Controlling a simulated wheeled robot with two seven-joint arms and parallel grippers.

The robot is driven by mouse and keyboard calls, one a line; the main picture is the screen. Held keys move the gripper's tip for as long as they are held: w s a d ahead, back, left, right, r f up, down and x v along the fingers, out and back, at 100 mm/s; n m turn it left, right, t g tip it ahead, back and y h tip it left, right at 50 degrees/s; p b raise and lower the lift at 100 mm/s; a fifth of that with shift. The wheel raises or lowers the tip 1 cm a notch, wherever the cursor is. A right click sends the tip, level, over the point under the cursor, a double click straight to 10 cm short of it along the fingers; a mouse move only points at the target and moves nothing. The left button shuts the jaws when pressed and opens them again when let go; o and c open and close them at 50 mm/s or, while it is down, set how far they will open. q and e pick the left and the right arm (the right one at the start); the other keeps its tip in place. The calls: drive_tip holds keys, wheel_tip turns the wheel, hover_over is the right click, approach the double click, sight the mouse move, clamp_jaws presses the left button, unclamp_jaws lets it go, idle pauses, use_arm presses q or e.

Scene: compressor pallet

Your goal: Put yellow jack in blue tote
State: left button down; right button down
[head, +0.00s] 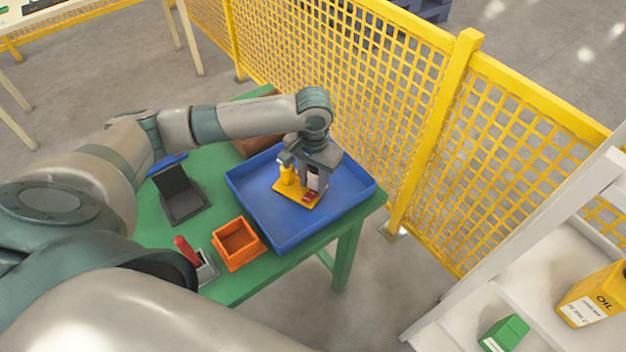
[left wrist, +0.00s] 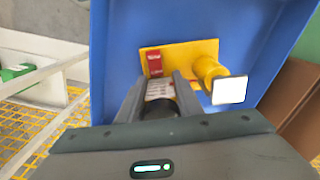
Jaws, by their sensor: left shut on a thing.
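The yellow jack (head: 287,182) is over the blue tote (head: 259,230) on the green table, inside its walls as seen in the head view. It has a flat yellow base, a yellow upright cylinder and a red part. My left gripper (head: 314,184) points down into the tote and is shut on the jack. In the left wrist view the jack (left wrist: 207,72) shows beyond the fingers (left wrist: 160,92), with the blue tote (left wrist: 125,25) behind it. I cannot tell whether the jack's base touches the tote floor. My right gripper is not in view.
An orange bin (head: 238,245) stands left of the tote, with a red-handled item (head: 187,250) beside it. A dark grey holder (head: 180,195) and a brown box (head: 256,143) are on the table (head: 222,292). Yellow mesh fencing (head: 375,90) runs close behind.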

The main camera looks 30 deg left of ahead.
use_arm(q)
drive_tip(key=c, duration=1.3)
unclamp_jaws()
drive_tip(key=shift+o, duration=0.2)
wheel_tip(320, 180, up, 11)
drive_tip(key=shift+f+b, duration=0.1)
drive_tip(key=shift+b, duration=0.85)
drive_tip(key=shift+r, duration=0.65)
